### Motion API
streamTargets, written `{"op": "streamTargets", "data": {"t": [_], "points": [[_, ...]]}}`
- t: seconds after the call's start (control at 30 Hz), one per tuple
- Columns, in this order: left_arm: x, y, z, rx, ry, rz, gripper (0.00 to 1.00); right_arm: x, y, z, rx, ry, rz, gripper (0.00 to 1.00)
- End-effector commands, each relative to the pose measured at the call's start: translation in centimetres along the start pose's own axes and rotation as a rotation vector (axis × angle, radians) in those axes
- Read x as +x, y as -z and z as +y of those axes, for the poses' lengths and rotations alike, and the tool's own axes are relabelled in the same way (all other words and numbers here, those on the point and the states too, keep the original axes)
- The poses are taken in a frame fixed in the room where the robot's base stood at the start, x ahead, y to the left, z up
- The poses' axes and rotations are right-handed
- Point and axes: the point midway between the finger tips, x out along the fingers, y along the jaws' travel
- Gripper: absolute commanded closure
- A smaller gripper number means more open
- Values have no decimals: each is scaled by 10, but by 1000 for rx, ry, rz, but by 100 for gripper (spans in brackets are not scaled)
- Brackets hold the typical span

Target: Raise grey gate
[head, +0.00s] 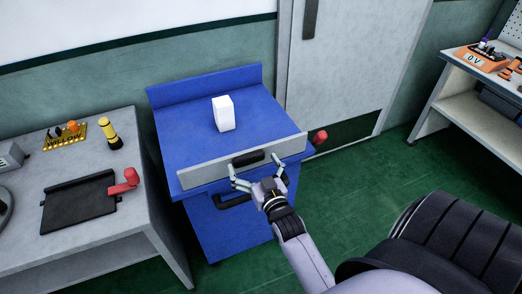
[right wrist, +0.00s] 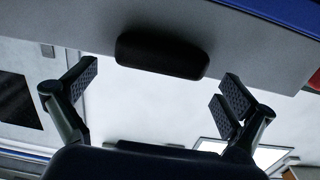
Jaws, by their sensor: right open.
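The grey gate (head: 205,172) is a long flat panel standing along the front edge of the blue cabinet top (head: 180,117). A black handle (head: 248,158) sits at the middle of its front face. My right gripper (head: 257,174) is open just in front of and below the handle. In the right wrist view, the handle (right wrist: 162,55) lies ahead between the two spread fingers (right wrist: 158,88), apart from both. The gate's grey face (right wrist: 80,22) fills the upper part of that view. My left gripper is not in view.
A white block (head: 223,114) stands on the blue top behind the gate. A red knob (head: 320,137) sticks out at the right end. A grey table (head: 75,225) with a black tray (head: 78,203) and yellow-black tool (head: 109,133) is left. Green floor (head: 350,200) is free at right.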

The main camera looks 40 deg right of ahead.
Motion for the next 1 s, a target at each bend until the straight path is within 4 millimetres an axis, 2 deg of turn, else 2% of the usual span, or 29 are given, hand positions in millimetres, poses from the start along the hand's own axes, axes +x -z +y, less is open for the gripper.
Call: {"op": "streamTargets", "data": {"t": [0.3, 0.5, 0.67, 1.0], "points": [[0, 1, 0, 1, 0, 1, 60, -69, -1, 0, 1, 0, -3, 0], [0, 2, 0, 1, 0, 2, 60, -96, 0, 0, 0, 0, -1, 0], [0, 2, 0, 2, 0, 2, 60, -103, 1, 0, 0, 0, 1, 0], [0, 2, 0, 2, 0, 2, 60, -103, 0, 0, 0, 0, 1, 0]]}}
